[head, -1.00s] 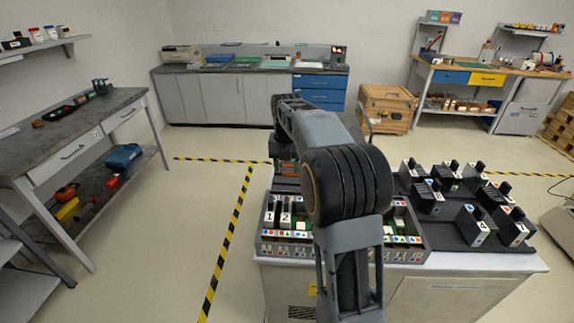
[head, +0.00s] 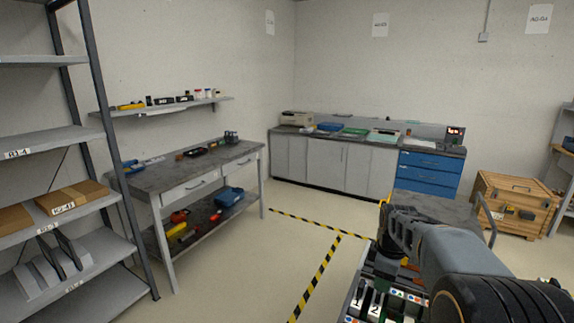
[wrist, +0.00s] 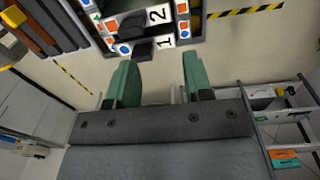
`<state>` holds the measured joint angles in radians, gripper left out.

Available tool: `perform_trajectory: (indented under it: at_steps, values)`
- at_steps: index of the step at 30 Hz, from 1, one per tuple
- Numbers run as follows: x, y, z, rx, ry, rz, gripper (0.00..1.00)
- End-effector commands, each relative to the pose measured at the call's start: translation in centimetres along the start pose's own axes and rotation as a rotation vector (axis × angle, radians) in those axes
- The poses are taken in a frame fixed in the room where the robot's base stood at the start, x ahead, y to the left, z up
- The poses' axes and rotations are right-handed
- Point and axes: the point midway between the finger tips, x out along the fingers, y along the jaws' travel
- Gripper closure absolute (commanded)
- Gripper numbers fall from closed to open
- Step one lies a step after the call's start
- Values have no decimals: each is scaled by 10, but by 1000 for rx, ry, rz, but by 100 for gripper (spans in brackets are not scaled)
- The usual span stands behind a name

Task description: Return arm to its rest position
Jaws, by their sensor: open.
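My gripper (wrist: 157,76) shows in the wrist view as two green fingers spread apart. It is open, with nothing between the fingers. My arm (head: 465,255) reaches in from the lower right of the head view, and its far end hides the gripper there. A sorting case (head: 372,302) with cards numbered 1 and 2 and coloured symbol labels is partly visible beside the arm. In the wrist view the case's edge (wrist: 112,25) is at the top, beyond the fingertips.
A metal shelf rack (head: 108,150) stands at the left. Behind it are a workbench (head: 205,165), a grey cabinet row (head: 325,160) and a wooden crate (head: 517,203). Open floor (head: 270,265) with yellow-black tape lies left of the case.

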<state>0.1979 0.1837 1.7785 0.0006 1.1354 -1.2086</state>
Motion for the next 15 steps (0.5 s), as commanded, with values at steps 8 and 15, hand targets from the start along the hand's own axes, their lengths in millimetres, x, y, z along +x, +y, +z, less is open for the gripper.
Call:
perform_trajectory:
  at_steps: [8,15]
  values:
    - [-1,-91,8,786,74,63,53]
    - [2,-169,21,1063,183,98,53]
